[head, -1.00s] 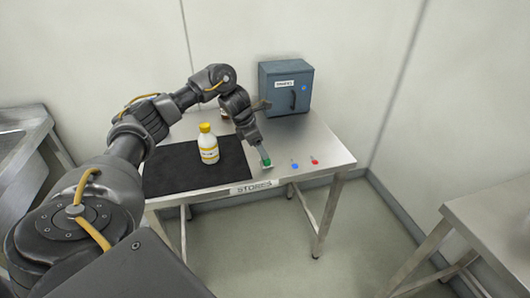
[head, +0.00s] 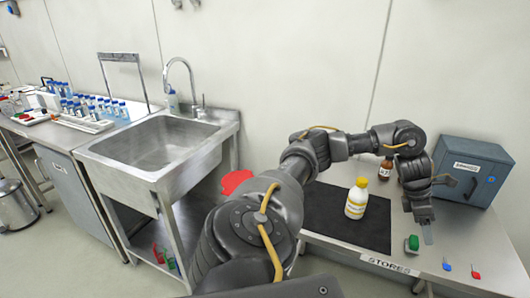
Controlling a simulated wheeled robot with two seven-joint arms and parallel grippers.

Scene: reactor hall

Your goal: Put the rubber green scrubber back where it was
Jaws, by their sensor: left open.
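A small green object (head: 413,242), which looks like the green scrubber, is at the front of the steel table (head: 455,240), right of the black mat. My left gripper (head: 422,230) is open and low over the table at the green object, with a grey finger just right of it. Whether they touch is unclear. My right gripper is not in view.
A yellow-capped bottle (head: 357,198) stands on the black mat (head: 322,210); a brown bottle (head: 386,168) stands behind. A grey cabinet (head: 470,170), a blue item (head: 446,264) and a red item (head: 475,272) are to the right. A sink (head: 160,145) is left.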

